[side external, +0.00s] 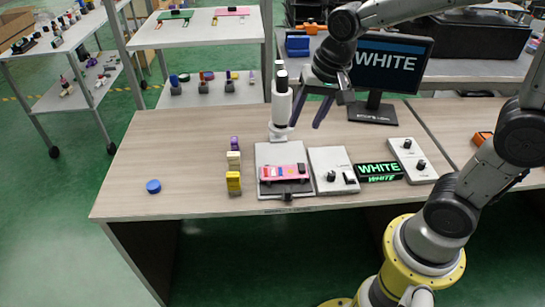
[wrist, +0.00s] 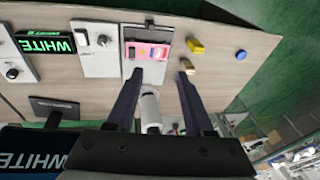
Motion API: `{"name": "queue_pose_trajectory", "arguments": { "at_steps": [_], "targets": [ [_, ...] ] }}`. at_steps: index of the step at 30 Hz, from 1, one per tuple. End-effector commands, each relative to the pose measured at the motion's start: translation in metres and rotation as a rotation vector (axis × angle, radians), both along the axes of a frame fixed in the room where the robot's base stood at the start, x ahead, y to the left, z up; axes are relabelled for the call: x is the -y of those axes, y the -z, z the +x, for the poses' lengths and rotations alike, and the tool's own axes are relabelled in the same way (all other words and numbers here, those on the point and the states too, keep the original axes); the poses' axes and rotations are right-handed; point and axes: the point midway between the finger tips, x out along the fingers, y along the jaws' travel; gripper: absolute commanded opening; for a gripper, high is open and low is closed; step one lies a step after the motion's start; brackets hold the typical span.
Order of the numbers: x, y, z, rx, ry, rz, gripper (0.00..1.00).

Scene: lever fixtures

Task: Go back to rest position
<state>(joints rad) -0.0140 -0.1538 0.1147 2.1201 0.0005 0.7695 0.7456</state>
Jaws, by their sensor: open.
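My gripper (side external: 307,116) is open and empty, raised above the back of the wooden table in the side external view. Its dark fingers point down and stand apart; in the wrist view they show with the gripper (wrist: 159,78) spread around a white cylinder that lies beyond them. That cylinder looks like part of the white upright fixture (side external: 281,108), just left of my gripper in the side external view. A pink piece (side external: 283,172) with small coloured blocks lies on the fixture's base. No object sits between the fingertips.
Right of it are a white knob panel (side external: 333,171), a sign reading WHITE (side external: 378,172) and another panel (side external: 413,160). A monitor (side external: 389,68) stands behind. Yellow blocks (side external: 233,181) and a blue disc (side external: 153,186) are left. The table's left part is mostly clear.

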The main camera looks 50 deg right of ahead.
Motion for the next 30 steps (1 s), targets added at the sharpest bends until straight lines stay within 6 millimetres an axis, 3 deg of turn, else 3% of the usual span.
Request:
{"name": "queue_pose_trajectory", "arguments": {
  "at_steps": [3,7,11,15,20,30],
  "targets": [
    [0.002,-0.031,-0.034,0.094,-0.077,-0.028,0.53],
    [0.003,-0.050,-0.073,0.174,-0.188,-0.077,0.53],
    [0.004,-0.056,-0.111,0.230,-0.313,-0.139,0.53],
    [0.005,-0.048,-0.144,0.249,-0.464,-0.211,0.53],
    [0.005,-0.031,-0.160,0.199,-0.615,-0.261,0.53],
    [0.005,-0.031,-0.160,0.193,-0.679,-0.285,0.53]
  ]
}}
